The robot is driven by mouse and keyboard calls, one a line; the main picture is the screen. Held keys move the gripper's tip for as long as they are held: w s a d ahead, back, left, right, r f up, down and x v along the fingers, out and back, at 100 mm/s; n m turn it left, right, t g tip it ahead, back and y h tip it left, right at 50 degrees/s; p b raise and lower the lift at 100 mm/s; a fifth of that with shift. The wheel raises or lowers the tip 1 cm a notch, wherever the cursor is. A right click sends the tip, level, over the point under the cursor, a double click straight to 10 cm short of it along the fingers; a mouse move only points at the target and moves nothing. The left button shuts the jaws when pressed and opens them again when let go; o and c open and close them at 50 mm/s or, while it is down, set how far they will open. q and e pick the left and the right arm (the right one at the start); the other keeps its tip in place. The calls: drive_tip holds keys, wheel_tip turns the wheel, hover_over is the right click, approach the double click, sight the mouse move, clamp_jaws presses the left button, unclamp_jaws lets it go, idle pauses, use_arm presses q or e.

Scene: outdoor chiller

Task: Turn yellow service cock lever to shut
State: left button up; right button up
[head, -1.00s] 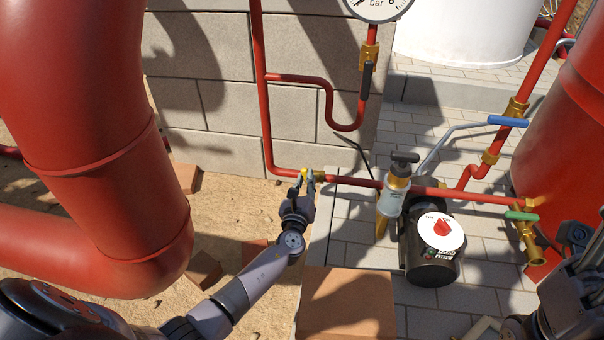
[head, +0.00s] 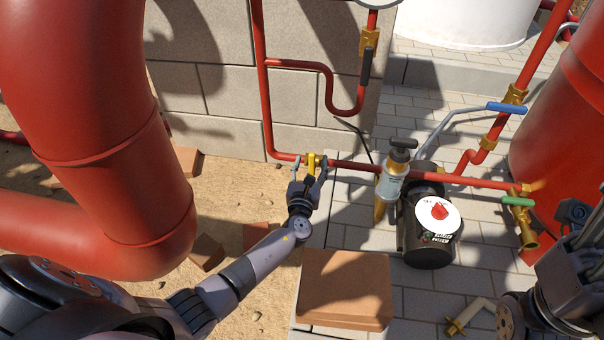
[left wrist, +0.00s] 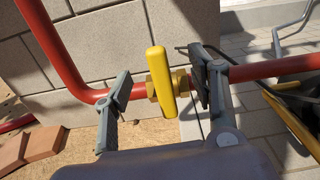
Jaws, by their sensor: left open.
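The yellow service cock lever (left wrist: 160,82) stands roughly upright in the left wrist view, across the red horizontal pipe, on a brass valve body (left wrist: 180,79). In the head view the lever (head: 311,160) is small and partly covered by my gripper. My left gripper (left wrist: 156,88) is open, with one finger on each side of the lever and clear gaps to it. In the head view the left gripper (head: 310,168) is at the pipe. My right arm shows at the lower right of the head view; its fingertips cannot be made out.
Right of the lever stand a brass and grey fitting (head: 392,175) and a black pump (head: 432,232) with a red knob. A blue lever (head: 507,108) and a green lever (head: 518,201) are farther right. A block wall (head: 215,95) stands behind; a terracotta slab (head: 345,285) lies in front.

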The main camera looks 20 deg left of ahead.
use_arm(q)
drive_tip(key=shift+o, duration=0.4)
drive_tip(key=p+v, duration=0.2)
drive_tip(key=v, duration=0.5)
idle(0.3)
drive_tip(key=v, duration=1.2)
